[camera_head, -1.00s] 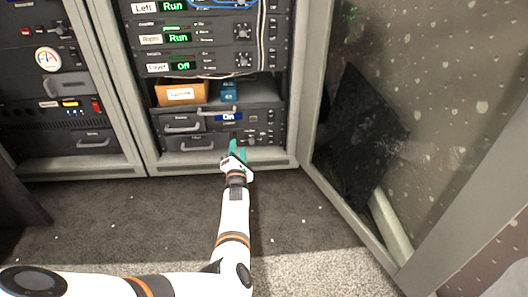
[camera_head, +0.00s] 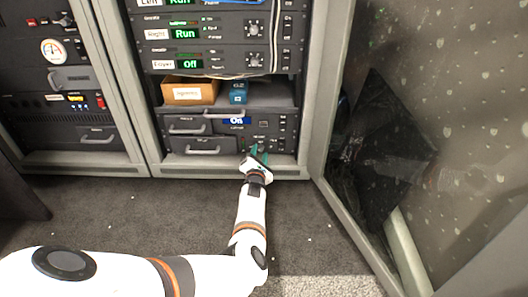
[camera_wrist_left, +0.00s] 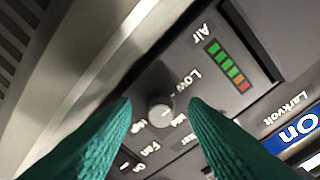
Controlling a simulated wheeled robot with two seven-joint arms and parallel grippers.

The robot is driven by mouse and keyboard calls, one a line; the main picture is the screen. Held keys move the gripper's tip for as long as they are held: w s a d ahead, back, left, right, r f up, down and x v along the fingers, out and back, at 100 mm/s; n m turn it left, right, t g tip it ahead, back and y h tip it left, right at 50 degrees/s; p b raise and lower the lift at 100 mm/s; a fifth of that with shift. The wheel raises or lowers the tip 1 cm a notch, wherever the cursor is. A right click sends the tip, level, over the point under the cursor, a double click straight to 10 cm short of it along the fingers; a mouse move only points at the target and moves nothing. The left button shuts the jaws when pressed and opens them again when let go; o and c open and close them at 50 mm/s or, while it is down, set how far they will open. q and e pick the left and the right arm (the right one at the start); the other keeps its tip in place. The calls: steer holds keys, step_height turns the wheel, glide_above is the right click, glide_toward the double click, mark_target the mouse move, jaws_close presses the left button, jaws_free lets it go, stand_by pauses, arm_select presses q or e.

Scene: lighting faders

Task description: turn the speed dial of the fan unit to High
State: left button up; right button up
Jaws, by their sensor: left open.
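The fan unit's panel (camera_wrist_left: 225,120) fills much of the left wrist view, with a bar of green and red lights (camera_wrist_left: 228,66) beside the word Air. Its round grey speed dial (camera_wrist_left: 161,111) has a pale mark and the labels Low, Mid and High around it. I cannot tell surely which label the mark faces. My left gripper (camera_head: 258,152) is open in front of the low panel in the head view. In the left wrist view its teal fingers (camera_wrist_left: 160,106) lie on either side of the dial, apparently apart from it. My right gripper is not in view.
A lit On display (camera_head: 237,121) is on the same panel. Drawer handles (camera_head: 203,152) stick out to its left. A cardboard box (camera_head: 190,92) and a blue box (camera_head: 238,92) sit on the shelf above. An open glass door (camera_head: 430,150) stands to the right.

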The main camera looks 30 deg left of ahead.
arm_select(q)
steer(key=shift+w+a, duration=0.15)
steer(key=shift+w, duration=0.05)
jaws_close()
stand_by(0.3)
